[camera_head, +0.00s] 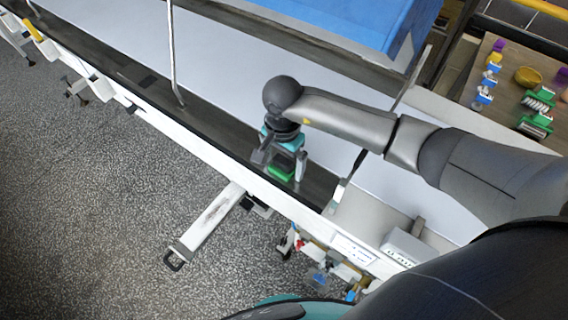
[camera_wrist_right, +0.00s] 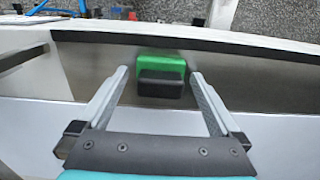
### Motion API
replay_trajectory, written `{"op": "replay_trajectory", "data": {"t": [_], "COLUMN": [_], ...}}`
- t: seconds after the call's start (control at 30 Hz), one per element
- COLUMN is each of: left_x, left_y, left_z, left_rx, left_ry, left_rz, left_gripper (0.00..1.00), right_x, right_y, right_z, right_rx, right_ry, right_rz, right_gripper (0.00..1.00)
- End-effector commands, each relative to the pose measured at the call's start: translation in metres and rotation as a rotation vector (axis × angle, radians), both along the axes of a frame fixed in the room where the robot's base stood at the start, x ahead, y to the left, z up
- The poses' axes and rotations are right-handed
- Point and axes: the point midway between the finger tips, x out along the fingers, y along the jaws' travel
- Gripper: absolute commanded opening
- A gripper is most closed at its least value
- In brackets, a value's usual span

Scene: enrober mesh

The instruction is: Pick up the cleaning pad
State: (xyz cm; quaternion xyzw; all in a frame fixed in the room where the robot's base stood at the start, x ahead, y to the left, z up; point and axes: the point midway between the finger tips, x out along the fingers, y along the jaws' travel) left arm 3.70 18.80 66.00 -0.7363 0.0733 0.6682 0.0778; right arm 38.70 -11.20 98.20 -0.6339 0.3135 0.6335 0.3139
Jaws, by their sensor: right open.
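The cleaning pad (camera_head: 281,172) is a small green block with a dark part on it. It lies on the dark strip along the edge of the long white machine. In the right wrist view, the green pad (camera_wrist_right: 162,62) with its black block sits ahead, near the fingertips. My right gripper (camera_head: 280,161) is open over the pad, a finger to each side. In the right wrist view, the right gripper (camera_wrist_right: 158,74) has clear gaps beside the pad and holds nothing. My left gripper is not in view.
A blue bin (camera_head: 370,22) stands at the top. A wooden table (camera_head: 505,75) at the right holds several coloured items and a yellow bowl (camera_head: 528,76). A thin metal post (camera_head: 172,50) rises left of the gripper. Speckled floor (camera_head: 90,210) lies beyond the machine's edge.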

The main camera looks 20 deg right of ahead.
Motion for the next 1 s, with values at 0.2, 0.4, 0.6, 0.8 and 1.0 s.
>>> {"op": "replay_trajectory", "data": {"t": [0.2,0.4,0.6,0.8,1.0], "left_x": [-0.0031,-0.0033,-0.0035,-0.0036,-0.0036], "left_y": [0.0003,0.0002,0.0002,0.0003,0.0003], "left_z": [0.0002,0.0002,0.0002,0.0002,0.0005], "left_rx": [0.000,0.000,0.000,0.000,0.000], "left_ry": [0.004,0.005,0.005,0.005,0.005], "left_rz": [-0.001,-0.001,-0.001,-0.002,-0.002], "left_gripper": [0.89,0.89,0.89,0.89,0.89], "right_x": [0.0003,0.0002,0.0003,0.0004,0.0004], "right_y": [-0.0002,-0.0003,-0.0004,-0.0004,-0.0004], "right_z": [0.0006,0.0006,0.0006,0.0008,0.0011], "right_rx": [0.000,-0.001,-0.001,-0.001,-0.001], "right_ry": [0.000,-0.001,-0.001,-0.001,-0.001], "right_rz": [0.000,0.000,0.000,0.000,0.000], "right_gripper": [0.82,0.59,0.37,0.19,0.19]}}
